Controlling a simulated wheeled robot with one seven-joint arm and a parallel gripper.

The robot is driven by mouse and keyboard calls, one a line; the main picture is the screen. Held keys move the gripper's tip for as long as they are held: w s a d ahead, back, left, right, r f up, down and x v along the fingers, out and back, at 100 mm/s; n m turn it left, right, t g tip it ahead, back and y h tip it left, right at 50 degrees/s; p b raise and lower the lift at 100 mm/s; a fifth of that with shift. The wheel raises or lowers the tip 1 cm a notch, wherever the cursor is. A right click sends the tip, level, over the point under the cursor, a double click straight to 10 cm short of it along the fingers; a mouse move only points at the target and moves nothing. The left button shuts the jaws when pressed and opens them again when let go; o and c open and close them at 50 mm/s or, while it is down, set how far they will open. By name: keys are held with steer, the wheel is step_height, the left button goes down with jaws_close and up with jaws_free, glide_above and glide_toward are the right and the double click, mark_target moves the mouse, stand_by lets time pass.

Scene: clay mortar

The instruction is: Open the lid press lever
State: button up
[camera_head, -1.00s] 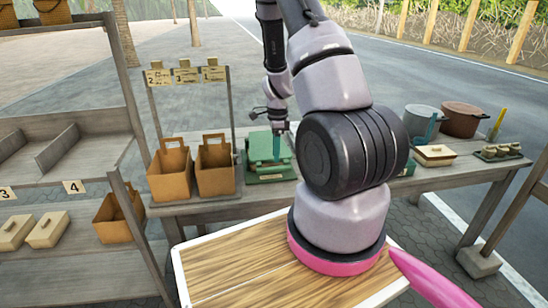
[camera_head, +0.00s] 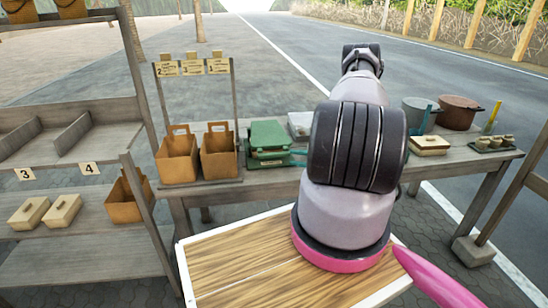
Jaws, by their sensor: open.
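The green press (camera_head: 268,143) sits on the long wooden table, left of my arm. Its lid looks shut, with a pale strip along its front edge. A thin teal bar (camera_head: 298,152) sticks out to the right at its front and runs behind my arm; I cannot tell whether it is the lever. My gripper is hidden behind my own arm, which reaches up and away over the table. I cannot see what the gripper is near.
Two brown bags (camera_head: 219,152) stand left of the press under a rack of numbered tags (camera_head: 193,68). A pale box (camera_head: 300,124) is behind it. Shelves are at left.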

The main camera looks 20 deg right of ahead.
mark_target(281, 156)
steer(key=x, duration=0.9)
steer(key=shift+a, duration=0.2)
steer(key=shift+c, duration=0.3)
jaws_close()
stand_by(0.8)
